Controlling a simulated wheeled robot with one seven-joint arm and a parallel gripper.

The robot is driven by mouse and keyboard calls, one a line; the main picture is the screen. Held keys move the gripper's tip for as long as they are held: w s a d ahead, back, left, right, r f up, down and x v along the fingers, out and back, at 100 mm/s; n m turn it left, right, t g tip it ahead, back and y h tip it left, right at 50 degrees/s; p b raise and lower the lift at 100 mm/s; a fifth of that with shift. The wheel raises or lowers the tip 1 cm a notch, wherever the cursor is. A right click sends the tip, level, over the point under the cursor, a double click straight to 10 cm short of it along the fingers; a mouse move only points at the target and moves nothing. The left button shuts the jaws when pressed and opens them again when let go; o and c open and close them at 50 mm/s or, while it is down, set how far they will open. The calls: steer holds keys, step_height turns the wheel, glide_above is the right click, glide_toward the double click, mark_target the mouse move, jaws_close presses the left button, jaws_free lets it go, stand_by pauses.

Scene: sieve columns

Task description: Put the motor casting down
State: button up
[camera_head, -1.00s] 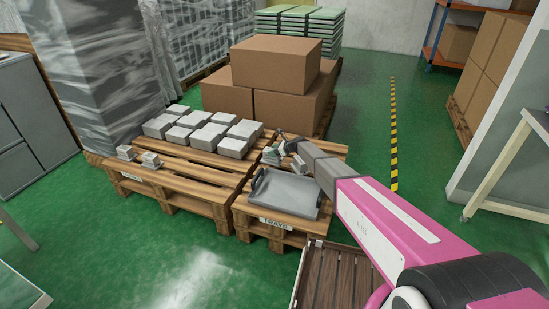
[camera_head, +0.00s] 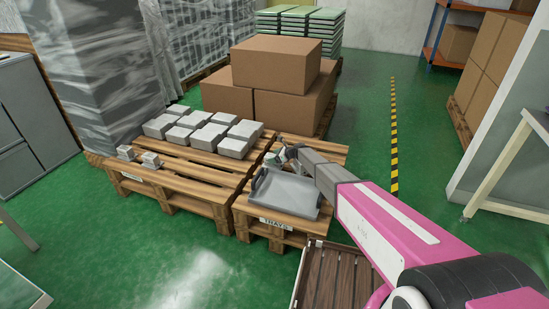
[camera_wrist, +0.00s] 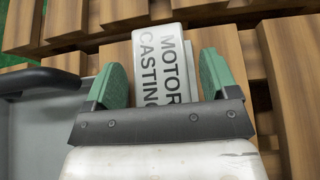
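The motor casting (camera_wrist: 162,62) is a pale grey block with "MOTOR CASTING" printed in dark letters on its face. In the wrist view it lies between the two green fingers of my gripper (camera_wrist: 165,78), which stand close against its sides. Its near end is hidden behind my gripper's dark crossbar. In the head view my gripper (camera_head: 283,155) is low over the back of the small pallet labelled TRAYS (camera_head: 277,224), just behind the grey tray (camera_head: 285,192). I cannot tell whether the casting touches the pallet boards.
The grey tray with raised handles fills the front of the small pallet. A larger pallet (camera_head: 175,185) on the left carries several grey blocks (camera_head: 232,146). Brown cartons (camera_head: 277,65) stand behind. Bare boards show right of my gripper. Green floor lies to the right.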

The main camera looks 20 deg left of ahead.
steer(key=shift+r, duration=0.1)
steer(key=shift+d+r, duration=0.1)
steer(key=shift+d, duration=0.05)
steer(key=w+v, duration=0.1)
steer(key=v, duration=1.1)
steer(key=s+d+r+n+h, duration=0.4)
steer(key=s+d+r+n, duration=0.1)
steer(key=s+d, duration=0.8)
steer(key=s+d+r+n+h, duration=0.4)
steer(key=s+d+n, duration=0.3)
steer(key=s+d, duration=0.6)
steer(key=s+d+r+n+g+h, duration=0.1)
steer(key=s+d+r+n+h, duration=0.3)
steer(key=s+d, duration=1)
steer(key=d+r+n, duration=0.1)
steer(key=d+n, duration=0.2)
steer(key=d, duration=0.1)
steer(key=shift+r, duration=0.4)
steer(key=shift+a, duration=0.1)
